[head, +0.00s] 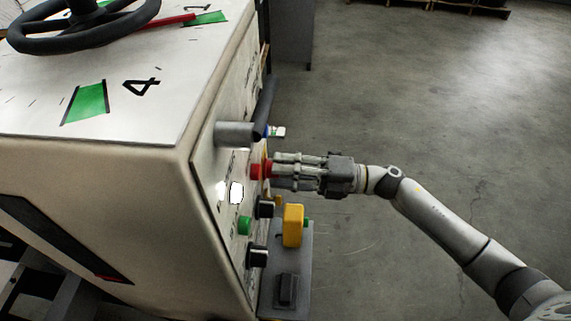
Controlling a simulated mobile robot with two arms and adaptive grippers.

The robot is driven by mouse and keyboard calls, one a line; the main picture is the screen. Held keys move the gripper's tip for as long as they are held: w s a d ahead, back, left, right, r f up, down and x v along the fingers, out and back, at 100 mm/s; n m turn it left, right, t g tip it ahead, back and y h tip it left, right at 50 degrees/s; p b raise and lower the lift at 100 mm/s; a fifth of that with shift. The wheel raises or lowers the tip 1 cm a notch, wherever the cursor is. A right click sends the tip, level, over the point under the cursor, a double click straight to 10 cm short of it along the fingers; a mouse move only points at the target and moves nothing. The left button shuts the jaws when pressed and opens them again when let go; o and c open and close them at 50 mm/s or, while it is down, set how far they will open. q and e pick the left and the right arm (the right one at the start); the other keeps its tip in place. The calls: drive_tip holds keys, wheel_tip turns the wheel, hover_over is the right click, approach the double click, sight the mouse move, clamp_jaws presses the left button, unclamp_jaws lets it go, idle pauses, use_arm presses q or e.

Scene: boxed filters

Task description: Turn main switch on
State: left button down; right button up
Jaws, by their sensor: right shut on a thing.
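The main switch appears to be the red knob (257,171) with a bit of yellow behind it, on the side panel (215,181) of the pale cabinet. My right gripper (274,171) reaches in from the right, level with the knob, and is shut on it. The fingers hide part of the knob, and I cannot tell its turned position. My left gripper is out of view.
A grey handle (235,133) sticks out just above the knob. Below are black knobs (264,207), a green button (244,225) and a yellow part (293,225) on a grey box. A handwheel (85,25) sits on top. The floor at right is clear.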

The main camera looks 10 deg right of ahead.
drive_tip(key=shift+r+m+p, duration=0.1)
drive_tip(key=shift+m+p, duration=0.35)
drive_tip(key=shift+m, duration=0.35)
drive_tip(key=o, duration=1)
drive_tip(key=shift+d, duration=0.1)
drive_tip(key=v, duration=1.2)
